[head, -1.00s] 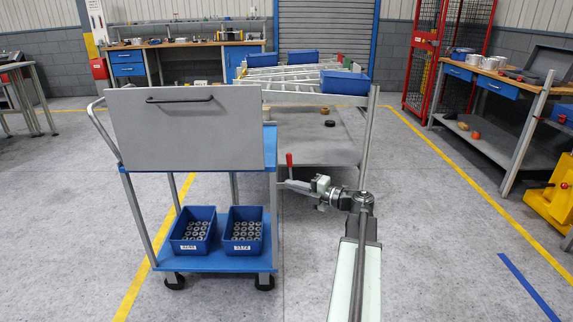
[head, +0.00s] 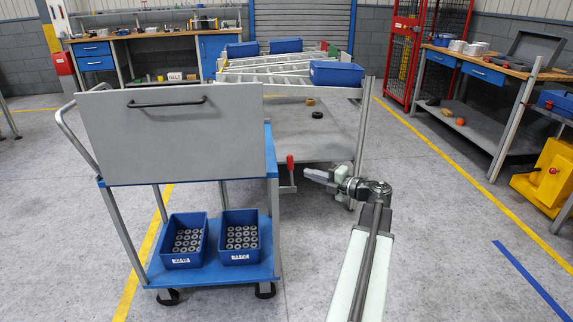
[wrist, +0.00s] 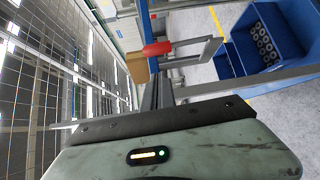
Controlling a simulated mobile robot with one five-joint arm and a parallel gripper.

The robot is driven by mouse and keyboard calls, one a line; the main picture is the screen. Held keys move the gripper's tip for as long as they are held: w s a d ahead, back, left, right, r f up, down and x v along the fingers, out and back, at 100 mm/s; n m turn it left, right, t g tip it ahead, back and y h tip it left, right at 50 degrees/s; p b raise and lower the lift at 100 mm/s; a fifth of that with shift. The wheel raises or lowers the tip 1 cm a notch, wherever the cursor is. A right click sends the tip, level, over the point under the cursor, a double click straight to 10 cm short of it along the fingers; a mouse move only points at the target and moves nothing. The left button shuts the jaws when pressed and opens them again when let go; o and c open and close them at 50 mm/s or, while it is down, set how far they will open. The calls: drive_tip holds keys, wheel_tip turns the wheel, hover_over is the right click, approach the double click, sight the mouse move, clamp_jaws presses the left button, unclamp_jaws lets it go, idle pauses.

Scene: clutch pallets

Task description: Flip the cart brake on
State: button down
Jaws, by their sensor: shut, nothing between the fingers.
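The cart is a blue trolley (head: 205,277) with a grey upright panel (head: 175,130) and a black handle, on the left of the head view. A red-handled lever (head: 290,163) stands upright just right of the cart, above a short grey bar. The red handle also shows in the wrist view (wrist: 157,48), lying sideways near a grey bracket. My gripper (head: 309,175) is shut and empty. It points left at the lever, with a small gap between them in the head view. In the wrist view my gripper (wrist: 151,88) reaches up toward the handle.
Two blue bins of ring parts (head: 185,255) sit on the cart's lower shelf. A grey rack (head: 366,125) with blue bins stands close behind my gripper. A workbench (head: 490,75) and a yellow machine (head: 545,180) are at right. The floor at front right is clear.

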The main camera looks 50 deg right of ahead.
sight(289, 167)
drive_tip(key=w, duration=0.9)
drive_tip(key=shift+w+a+f+b, duration=0.3)
drive_tip(key=shift+a+f+b, duration=0.1)
